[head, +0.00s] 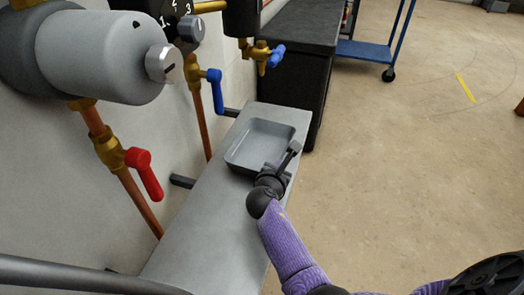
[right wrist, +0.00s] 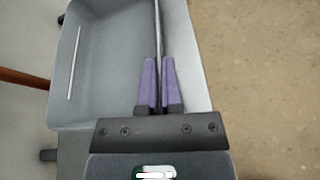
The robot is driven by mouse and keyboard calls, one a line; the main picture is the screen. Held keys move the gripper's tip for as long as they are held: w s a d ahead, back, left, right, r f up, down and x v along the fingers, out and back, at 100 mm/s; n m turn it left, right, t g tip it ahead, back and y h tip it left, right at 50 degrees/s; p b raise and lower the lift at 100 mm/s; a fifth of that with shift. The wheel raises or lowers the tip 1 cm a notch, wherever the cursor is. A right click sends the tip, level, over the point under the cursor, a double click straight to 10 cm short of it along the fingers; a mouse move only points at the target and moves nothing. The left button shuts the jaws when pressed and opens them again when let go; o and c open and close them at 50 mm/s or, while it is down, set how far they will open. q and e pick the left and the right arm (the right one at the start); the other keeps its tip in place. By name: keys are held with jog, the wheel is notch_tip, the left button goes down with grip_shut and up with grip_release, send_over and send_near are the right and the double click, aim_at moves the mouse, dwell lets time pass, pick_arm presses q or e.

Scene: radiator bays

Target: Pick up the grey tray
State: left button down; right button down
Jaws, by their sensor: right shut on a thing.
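The grey tray (head: 256,146), a shallow rectangular dish with rounded corners, is at the far part of the grey shelf (head: 205,210) in the head view. It looks empty and level; whether it touches the shelf or hangs just above it I cannot tell. My right gripper (head: 292,150) is at the tray's right side. In the right wrist view, the purple fingers of my right gripper (right wrist: 159,66) are shut on the tray's wall, one on each side, with the tray's inside (right wrist: 108,65) to their left. My left gripper is not in view.
A valve with a red lever (head: 145,173) and one with a blue lever (head: 215,88) stand along the wall left of the shelf. A dark cabinet (head: 290,45) is behind the shelf, with a blue cart (head: 365,50) beyond. Open floor (head: 410,150) lies to the right.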

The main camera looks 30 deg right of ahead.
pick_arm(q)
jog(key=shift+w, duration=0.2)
pick_arm(e)
jog(key=shift+f, duration=0.1)
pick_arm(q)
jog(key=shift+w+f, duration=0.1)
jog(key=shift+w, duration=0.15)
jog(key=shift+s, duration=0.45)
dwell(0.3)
